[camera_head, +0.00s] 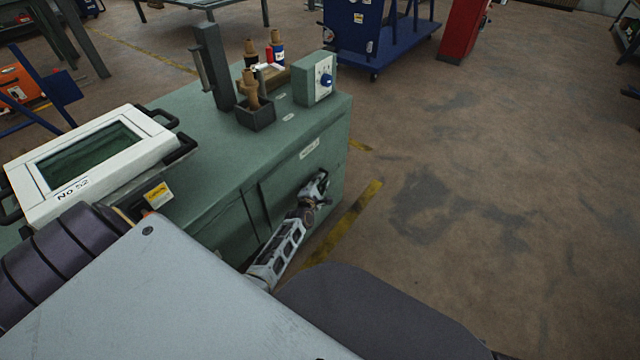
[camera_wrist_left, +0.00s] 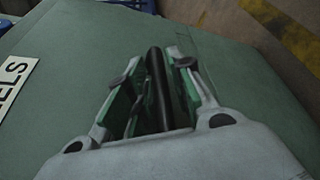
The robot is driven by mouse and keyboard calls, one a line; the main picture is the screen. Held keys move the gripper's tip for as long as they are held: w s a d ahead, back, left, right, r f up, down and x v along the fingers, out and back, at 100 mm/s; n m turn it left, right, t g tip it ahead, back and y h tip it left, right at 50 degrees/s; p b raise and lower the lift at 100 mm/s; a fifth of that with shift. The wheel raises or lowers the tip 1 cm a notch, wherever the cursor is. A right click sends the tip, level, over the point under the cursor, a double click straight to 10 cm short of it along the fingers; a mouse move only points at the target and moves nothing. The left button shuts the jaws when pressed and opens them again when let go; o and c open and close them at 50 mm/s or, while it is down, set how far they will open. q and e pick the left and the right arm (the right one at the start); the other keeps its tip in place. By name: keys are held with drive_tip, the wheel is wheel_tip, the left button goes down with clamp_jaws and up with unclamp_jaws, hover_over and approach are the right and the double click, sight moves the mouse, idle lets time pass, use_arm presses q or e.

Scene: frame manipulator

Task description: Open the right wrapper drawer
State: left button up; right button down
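The green cabinet (camera_head: 210,140) stands at centre left in the head view. Its right drawer front (camera_head: 278,195) looks flush with the cabinet, and a small white label (camera_head: 309,149) sits near its top. My left gripper (camera_head: 318,185) is at this front. In the left wrist view, a dark bar handle (camera_wrist_left: 157,85) runs between the two fingers of my left gripper (camera_wrist_left: 153,72). The fingers are apart, with a gap visible beside the handle. My right gripper is not in view.
Open floor (camera_head: 480,190) lies to the right.

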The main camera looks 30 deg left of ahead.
use_arm(q)
drive_tip(key=shift+w, duration=0.15)
clamp_jaws()
idle(0.4)
